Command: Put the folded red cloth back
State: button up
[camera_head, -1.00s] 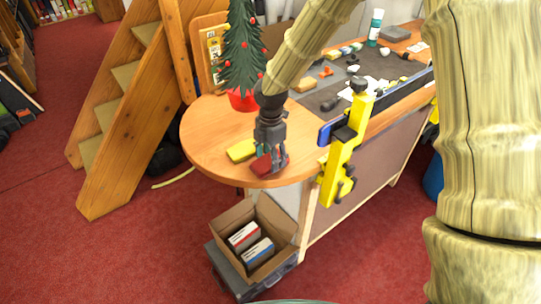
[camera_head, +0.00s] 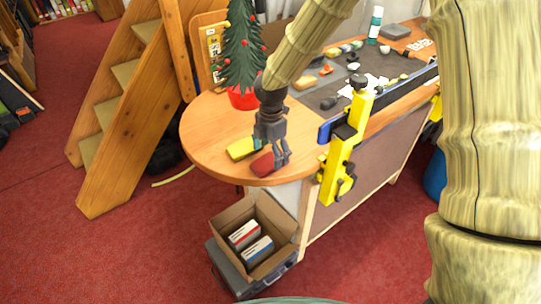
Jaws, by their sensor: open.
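The folded red cloth (camera_head: 262,165) lies on the rounded wooden end of the bench (camera_head: 205,140), near its front edge. A yellow folded cloth (camera_head: 241,148) lies just behind it to the left. My gripper (camera_head: 277,160) points down at the right side of the red cloth, with its fingers apart. From this view I cannot tell whether the fingers touch the cloth. Part of the red cloth is hidden behind the fingers.
A small decorated tree in a red pot (camera_head: 243,98) stands behind my gripper. A yellow clamp (camera_head: 341,150) and blue bar are on the bench's front edge. An open cardboard box (camera_head: 232,217) with books stands below.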

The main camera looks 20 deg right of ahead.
aim_at(271, 159)
notch_tip(271, 159, up, 11)
jog(key=b, duration=0.2)
jog(key=shift+f, duration=0.2)
dwell(0.4)
